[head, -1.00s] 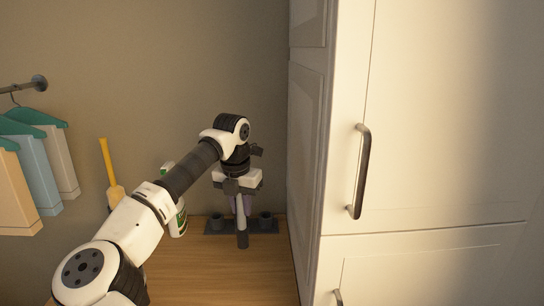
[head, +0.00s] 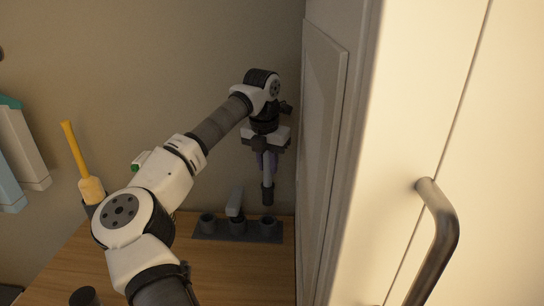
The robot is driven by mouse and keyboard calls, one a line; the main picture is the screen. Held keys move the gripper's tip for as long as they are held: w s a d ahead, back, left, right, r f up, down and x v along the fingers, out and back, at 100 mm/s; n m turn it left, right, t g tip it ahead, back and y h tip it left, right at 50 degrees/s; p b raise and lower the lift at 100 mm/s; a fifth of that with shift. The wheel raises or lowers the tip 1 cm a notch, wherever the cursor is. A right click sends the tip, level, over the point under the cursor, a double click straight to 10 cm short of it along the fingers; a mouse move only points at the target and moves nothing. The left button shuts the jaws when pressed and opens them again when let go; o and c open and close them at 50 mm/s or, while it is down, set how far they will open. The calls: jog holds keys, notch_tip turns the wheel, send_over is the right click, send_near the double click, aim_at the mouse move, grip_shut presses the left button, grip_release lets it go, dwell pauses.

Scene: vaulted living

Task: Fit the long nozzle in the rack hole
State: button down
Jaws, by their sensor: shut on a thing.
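The dark rack (head: 222,236) lies on the wooden top near the wall, with several round raised holes in a row. My gripper (head: 267,161) hangs above the rack's right part, pointing down, with its jaws shut on the long nozzle (head: 267,188). The nozzle is dark, roughly upright, and its lower end is in the air, apart from the rack. In the picture it lines up with the right hole (head: 268,226); depth is hard to judge. The nozzle's upper part is hidden between the fingers.
A pale grey piece (head: 235,202) stands tilted at the rack's middle hole, in or behind it. A yellow-handled brush (head: 77,155) stands at left. A white bottle (head: 140,160) is mostly hidden behind my arm. A white cabinet (head: 325,130) rises close on the right.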

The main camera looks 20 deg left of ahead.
aim_at(268, 195)
jog(key=shift+s+f+b, duration=0.2)
jog(key=shift+f+b, duration=0.25)
jog(key=shift+f, duration=0.05)
jog(key=shift+w+f+b, duration=0.1)
jog(key=shift+f+b, duration=2.1)
jog(key=shift+f, duration=1.2)
jog(key=shift+f+b, duration=0.75)
jog(key=shift+f, duration=0.65)
jog(key=c, duration=1.2)
grip_release()
jog(key=shift+o, duration=0.2)
jog(key=shift+r, duration=0.1)
jog(key=r, duration=0.4)
jog(key=s+r+b, duration=0.1)
jog(key=r, duration=0.4)
jog(key=r+b, duration=0.1)
jog(key=r, duration=0.3)
jog(key=shift+s+r, duration=0.3)
jog(key=shift+s, duration=0.05)
jog(key=shift+a, duration=0.1)
